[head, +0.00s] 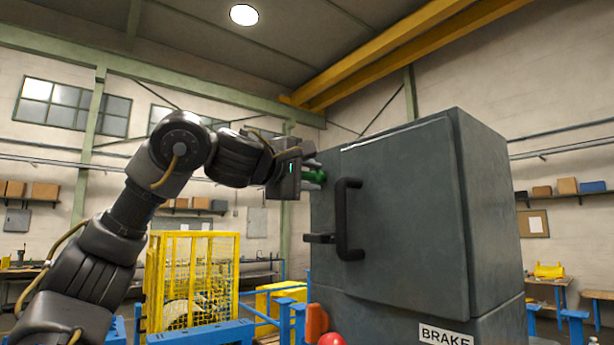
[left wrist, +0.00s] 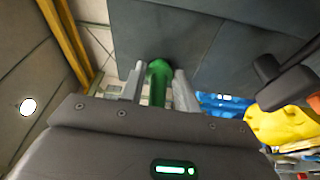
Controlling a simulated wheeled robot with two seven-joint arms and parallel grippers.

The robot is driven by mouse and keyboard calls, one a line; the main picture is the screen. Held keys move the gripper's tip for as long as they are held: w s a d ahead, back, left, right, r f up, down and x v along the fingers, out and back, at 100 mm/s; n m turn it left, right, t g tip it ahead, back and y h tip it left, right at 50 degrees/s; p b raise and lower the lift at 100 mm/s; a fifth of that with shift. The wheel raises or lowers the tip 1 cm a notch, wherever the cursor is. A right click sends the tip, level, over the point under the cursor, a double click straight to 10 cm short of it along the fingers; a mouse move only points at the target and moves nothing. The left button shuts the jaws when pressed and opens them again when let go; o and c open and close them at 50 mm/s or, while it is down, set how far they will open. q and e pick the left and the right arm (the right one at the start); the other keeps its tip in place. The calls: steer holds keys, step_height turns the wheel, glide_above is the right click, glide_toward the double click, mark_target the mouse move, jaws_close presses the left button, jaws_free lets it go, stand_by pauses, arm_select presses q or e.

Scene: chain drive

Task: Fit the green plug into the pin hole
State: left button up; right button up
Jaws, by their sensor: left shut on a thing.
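My left gripper (head: 312,172) is raised at the left edge of the large grey cabinet (head: 400,200). It is shut on the green plug (head: 319,177), which shows as a small green piece between the fingers. In the left wrist view the green plug (left wrist: 158,82) stands between the two grey fingers, with its far end close to the cabinet's grey face (left wrist: 180,35). The pin hole is not visible, and I cannot tell whether the plug touches the cabinet. My right gripper is not in view.
A black door handle (head: 347,220) sticks out of the cabinet front, right of the gripper. Below are a red knob (head: 331,340), an orange part (head: 316,322) and blue rails (head: 200,335). A yellow cage (head: 190,275) stands behind on the left.

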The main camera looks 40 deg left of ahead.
arm_select(q)
steer(key=shift+w+d, duration=0.1)
steer(key=shift+w, duration=0.35)
steer(key=shift+r, duration=0.1)
steer(key=o, duration=1.1)
steer(key=shift+s+d+f+b, duration=0.1)
steer(key=shift+s+f+b, duration=0.15)
steer(key=shift+b, duration=0.1)
steer(key=s+b, duration=0.4)
steer(key=s, duration=0.6)
steer(key=shift+s+a+b, duration=0.15)
steer(key=shift+a+b, duration=0.05)
steer(key=shift+b, duration=0.2)
steer(key=shift+r, duration=0.15)
